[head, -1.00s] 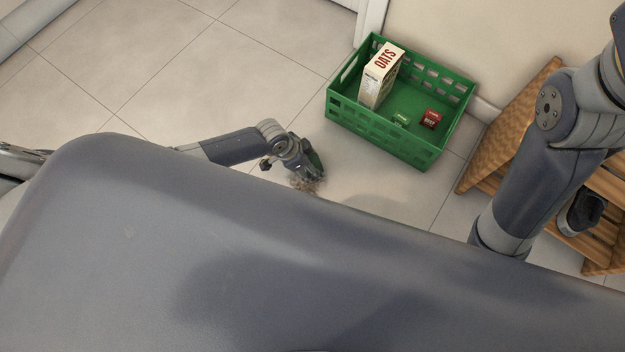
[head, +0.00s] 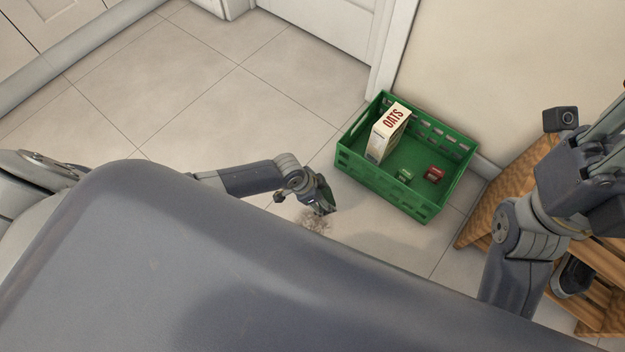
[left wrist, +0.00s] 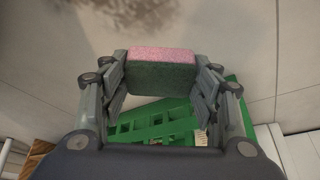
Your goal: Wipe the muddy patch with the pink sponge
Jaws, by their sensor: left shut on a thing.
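The pink sponge (left wrist: 163,55) has a pink layer and a dark green layer, and shows between my left gripper's fingers in the left wrist view. My left gripper (head: 328,207) is shut on it, low over the floor. In the head view only a green edge of the sponge (head: 328,194) shows. The brown muddy patch (head: 316,223) lies on the tiles beside the gripper tip. It also shows beyond the sponge in the left wrist view (left wrist: 135,14). I cannot tell whether the sponge touches the floor. My right gripper (head: 606,140) is raised at the right edge, partly cut off.
A green crate (head: 385,192) holds an oats box (head: 388,135), a small red box (head: 434,174) and a small green item (head: 404,175). A wooden slatted rack (head: 482,226) with a dark object (head: 572,277) stands right. Floor tiles (head: 190,100) are clear at upper left.

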